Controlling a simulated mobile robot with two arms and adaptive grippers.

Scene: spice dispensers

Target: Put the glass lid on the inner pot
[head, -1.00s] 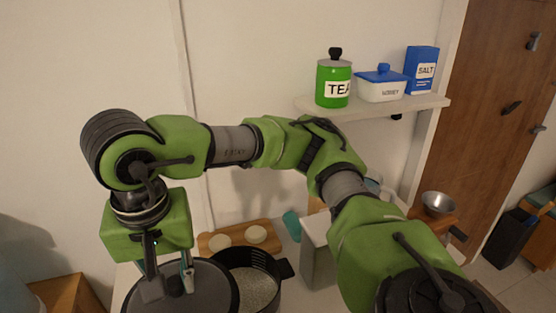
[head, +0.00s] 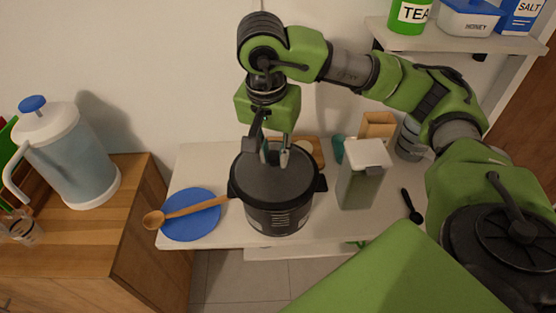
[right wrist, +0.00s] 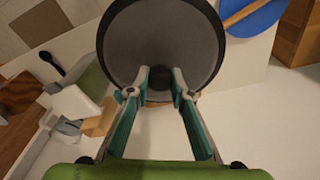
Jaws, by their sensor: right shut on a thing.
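The glass lid (head: 272,185) is a grey round disc with a dark rim, and it covers the mouth of the black pot (head: 280,219). Whether it rests on the rim or hovers just above it, I cannot tell. My right gripper (head: 274,157) comes down from above and is shut on the lid's knob. In the right wrist view the lid (right wrist: 165,35) fills the top middle, with its knob between the fingers (right wrist: 160,82); it hides the pot there. The pot's inside is hidden. My left gripper is not in view.
A blue plate (head: 190,222) with a wooden spoon (head: 190,211) lies left of the pot. A lidded canister (head: 362,180) stands close on the right, with a black spoon (head: 411,205) beyond. A pitcher (head: 72,155) stands on the wooden cabinet. The white table's front edge is near.

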